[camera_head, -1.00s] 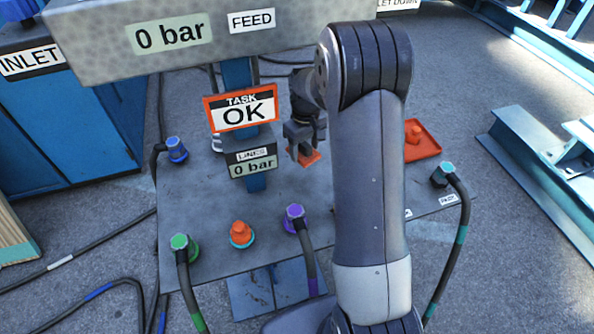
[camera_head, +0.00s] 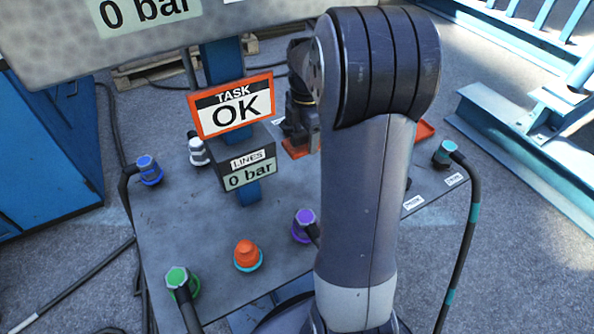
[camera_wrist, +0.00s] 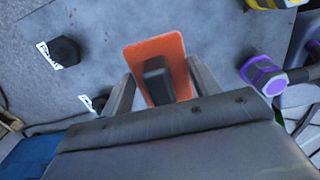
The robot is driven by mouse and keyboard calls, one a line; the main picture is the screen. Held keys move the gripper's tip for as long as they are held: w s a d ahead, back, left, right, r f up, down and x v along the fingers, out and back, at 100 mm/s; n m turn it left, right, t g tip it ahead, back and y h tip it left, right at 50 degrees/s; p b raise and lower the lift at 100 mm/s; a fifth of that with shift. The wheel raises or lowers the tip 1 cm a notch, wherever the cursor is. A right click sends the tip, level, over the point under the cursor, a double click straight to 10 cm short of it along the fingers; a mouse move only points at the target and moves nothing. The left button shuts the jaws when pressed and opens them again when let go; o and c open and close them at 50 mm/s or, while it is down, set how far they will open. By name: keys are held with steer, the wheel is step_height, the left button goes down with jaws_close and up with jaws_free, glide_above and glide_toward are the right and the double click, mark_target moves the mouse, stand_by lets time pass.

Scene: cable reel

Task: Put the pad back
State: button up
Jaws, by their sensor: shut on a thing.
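The pad is a flat orange plate with a dark block-shaped grip (camera_wrist: 157,80) on it. My gripper (camera_wrist: 165,88) is shut on that grip, with a finger on each side. In the wrist view the orange plate (camera_wrist: 160,50) extends beyond the fingers over a grey surface. In the head view my gripper (camera_head: 301,130) is behind the post and left of my arm, with the orange pad (camera_head: 294,150) under it, close to the grey panel (camera_head: 220,220). I cannot tell whether the pad touches the panel. My arm hides part of the panel's right side.
Blue (camera_head: 149,169), white (camera_head: 198,148), green (camera_head: 180,280), purple (camera_head: 304,225) and teal (camera_head: 446,150) connectors stand around the panel. A sign post (camera_head: 233,105) reads OK. A red tray (camera_head: 424,130) is mostly hidden behind my arm.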

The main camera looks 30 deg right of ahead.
mark_target(304, 172)
step_height(304, 172, down, 10)
steer(key=b, duration=0.2)
steer(key=shift+r+b, duration=0.2)
steer(key=shift+b, duration=0.15)
steer(key=shift+f, duration=0.1)
steer(key=o, duration=0.9)
steer(key=shift+o, duration=0.2)
step_height(304, 172, up, 12)
steer(key=p, duration=0.3)
